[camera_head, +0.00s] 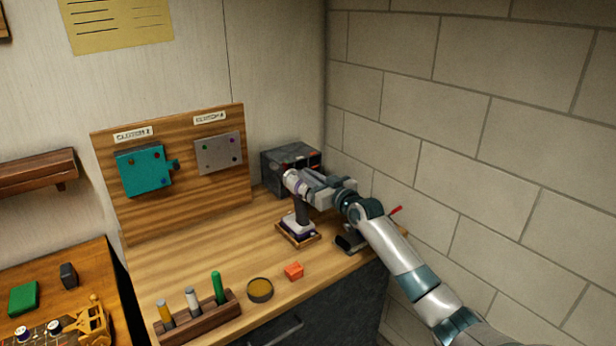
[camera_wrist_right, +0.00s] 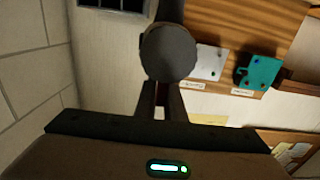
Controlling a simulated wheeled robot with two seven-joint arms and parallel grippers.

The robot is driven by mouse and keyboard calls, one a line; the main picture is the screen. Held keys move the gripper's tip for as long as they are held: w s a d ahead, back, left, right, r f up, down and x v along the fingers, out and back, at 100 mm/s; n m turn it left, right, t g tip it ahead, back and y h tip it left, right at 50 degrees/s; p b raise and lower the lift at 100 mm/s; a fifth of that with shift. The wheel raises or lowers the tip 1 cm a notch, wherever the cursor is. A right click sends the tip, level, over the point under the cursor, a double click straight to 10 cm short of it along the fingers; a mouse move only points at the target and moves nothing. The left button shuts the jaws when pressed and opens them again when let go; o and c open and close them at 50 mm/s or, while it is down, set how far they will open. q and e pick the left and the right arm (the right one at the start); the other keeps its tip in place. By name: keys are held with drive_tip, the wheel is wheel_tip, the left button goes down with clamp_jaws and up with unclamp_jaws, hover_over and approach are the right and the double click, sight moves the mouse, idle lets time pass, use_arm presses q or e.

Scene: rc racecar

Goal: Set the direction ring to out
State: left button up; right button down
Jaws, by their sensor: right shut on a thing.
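A cordless drill (camera_head: 302,213) with a dark handle stands upright on a small wooden base on the workbench. Its pale, purplish head (camera_head: 291,179) points left. My right gripper (camera_head: 304,186) reaches in from the right and is shut at the drill's head. In the right wrist view, the fingers (camera_wrist_right: 162,92) meet a round dark grey end of the drill (camera_wrist_right: 168,52), with the handle running up behind it. The direction ring is hard to make out among the fingers, and I cannot read its setting. My left gripper is not in view.
A dark box (camera_head: 283,165) stands behind the drill. A wooden board (camera_head: 190,200) holds a teal plate (camera_head: 142,171) and a grey plate (camera_head: 218,153). A brick wall (camera_head: 450,150) bounds the right.

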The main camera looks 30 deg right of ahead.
drive_tip(key=shift+a, duration=0.1)
drive_tip(key=shift+a+f+n+b, duration=0.1)
drive_tip(key=shift+a+n+b, duration=0.2)
drive_tip(key=shift+n, duration=0.3)
drive_tip(key=shift+a+n+b, duration=0.15)
drive_tip(key=shift+n+b, duration=0.1)
drive_tip(key=shift+n, duration=0.35)
drive_tip(key=shift+s+a+f+n+b, duration=0.15)
drive_tip(key=shift+a+n, duration=0.1)
drive_tip(key=shift+n, duration=0.3)
drive_tip(key=shift+w+a+n+b, duration=0.1)
drive_tip(key=shift+a+n, duration=0.15)
drive_tip(key=shift+n, duration=0.35)
drive_tip(key=shift+s+a+f+n+b, duration=0.15)
drive_tip(key=shift+a+n, duration=0.1)
drive_tip(key=shift+n, duration=0.3)
drive_tip(key=shift+w, duration=0.1)
drive_tip(key=c, duration=1.8)
unclamp_jaws()
drive_tip(key=shift+c, duration=0.2)
